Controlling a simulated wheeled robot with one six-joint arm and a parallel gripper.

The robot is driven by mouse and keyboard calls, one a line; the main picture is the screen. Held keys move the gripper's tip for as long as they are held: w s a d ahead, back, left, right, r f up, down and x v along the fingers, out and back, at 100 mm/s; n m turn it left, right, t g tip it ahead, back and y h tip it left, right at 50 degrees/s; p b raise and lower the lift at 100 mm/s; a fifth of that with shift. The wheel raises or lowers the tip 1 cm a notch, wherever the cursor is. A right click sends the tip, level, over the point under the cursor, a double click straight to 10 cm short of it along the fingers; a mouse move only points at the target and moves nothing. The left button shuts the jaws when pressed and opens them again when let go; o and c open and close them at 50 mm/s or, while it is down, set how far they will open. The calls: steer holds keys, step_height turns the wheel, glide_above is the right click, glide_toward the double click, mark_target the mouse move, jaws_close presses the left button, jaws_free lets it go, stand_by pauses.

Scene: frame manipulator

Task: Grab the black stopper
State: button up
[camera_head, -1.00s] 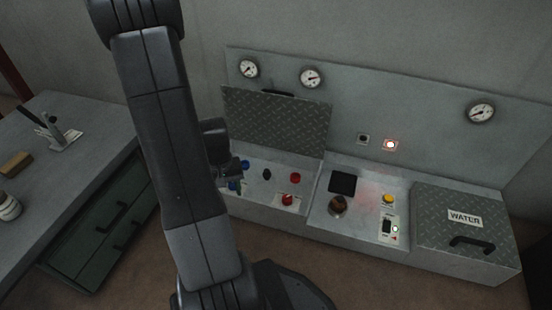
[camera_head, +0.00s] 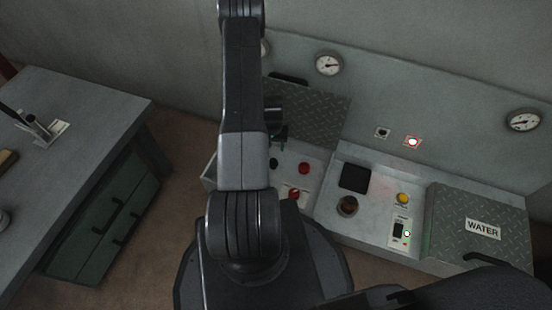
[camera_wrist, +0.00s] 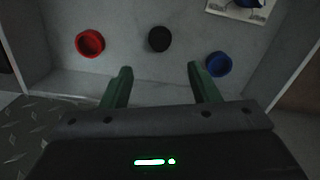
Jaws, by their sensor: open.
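The black stopper (camera_wrist: 159,39) sits on the grey panel in the wrist view, between a red stopper (camera_wrist: 90,43) and a blue stopper (camera_wrist: 219,64). In the head view the black stopper (camera_head: 273,163) shows just right of my arm, with the red one (camera_head: 304,168) to its right. My gripper (camera_wrist: 160,80) is open and empty. Its two green fingers are apart, and the black stopper appears beyond the gap between them, not touched. In the head view my gripper (camera_head: 278,135) is partly hidden behind my arm, near the raised lid.
A raised tread-plate lid (camera_head: 318,115) stands behind the stoppers. To the right are a black square (camera_head: 354,178), a round brown opening (camera_head: 347,206), a yellow button (camera_head: 403,199) and the WATER lid (camera_head: 480,215). A workbench (camera_head: 90,105) stands at left.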

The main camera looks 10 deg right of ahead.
step_height(320, 180, down, 13)
steer(key=b, duration=0.4)
steer(key=shift+r, duration=0.15)
